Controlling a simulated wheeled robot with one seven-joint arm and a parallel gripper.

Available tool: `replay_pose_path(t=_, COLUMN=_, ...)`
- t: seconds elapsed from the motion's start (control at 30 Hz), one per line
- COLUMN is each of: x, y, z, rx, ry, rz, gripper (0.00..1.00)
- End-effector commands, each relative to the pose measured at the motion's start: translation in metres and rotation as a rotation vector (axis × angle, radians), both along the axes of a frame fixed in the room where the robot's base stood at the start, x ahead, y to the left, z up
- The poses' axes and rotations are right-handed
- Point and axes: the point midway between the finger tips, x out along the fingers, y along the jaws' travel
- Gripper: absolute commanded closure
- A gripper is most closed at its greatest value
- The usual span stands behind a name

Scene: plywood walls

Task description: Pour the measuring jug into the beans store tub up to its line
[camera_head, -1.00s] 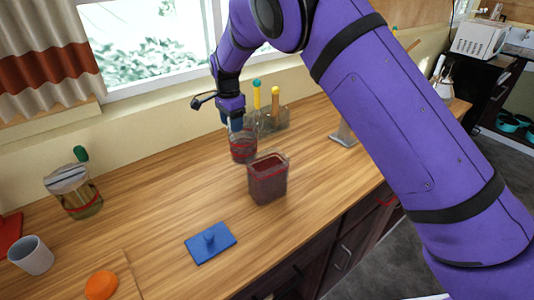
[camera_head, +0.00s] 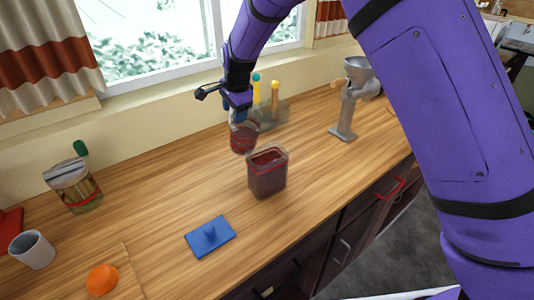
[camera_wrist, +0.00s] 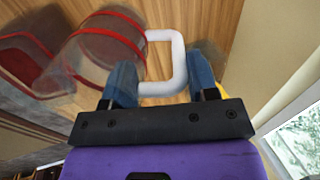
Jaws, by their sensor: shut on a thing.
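The measuring jug (camera_head: 243,138) is a clear round cup with red bands and dark red contents, behind the tub and roughly upright. In the wrist view the jug (camera_wrist: 103,48) shows its white handle (camera_wrist: 178,60) between my blue fingers. My gripper (camera_head: 238,108) is shut on that handle, and it also shows in the wrist view (camera_wrist: 160,78). The beans store tub (camera_head: 267,178) is a clear square container holding dark red beans, with a red line near its top. I cannot tell exactly how the beans stand against the line. The tub is partly visible in the wrist view (camera_wrist: 28,68).
A blue lid (camera_head: 211,238) with a knob lies in front of the tub. A utensil holder (camera_head: 268,115) stands behind the jug, and a grey grinder (camera_head: 345,110) to the right. At left are a jar (camera_head: 75,188), a white cup (camera_head: 32,250) and an orange item (camera_head: 102,280).

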Motion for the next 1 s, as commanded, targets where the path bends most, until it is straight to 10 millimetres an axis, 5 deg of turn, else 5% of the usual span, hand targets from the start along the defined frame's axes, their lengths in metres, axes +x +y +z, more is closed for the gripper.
replay_pose_path(t=1.0, x=-0.050, y=-0.036, z=0.055, rx=0.279, ry=-0.424, rz=-0.006, gripper=0.89)
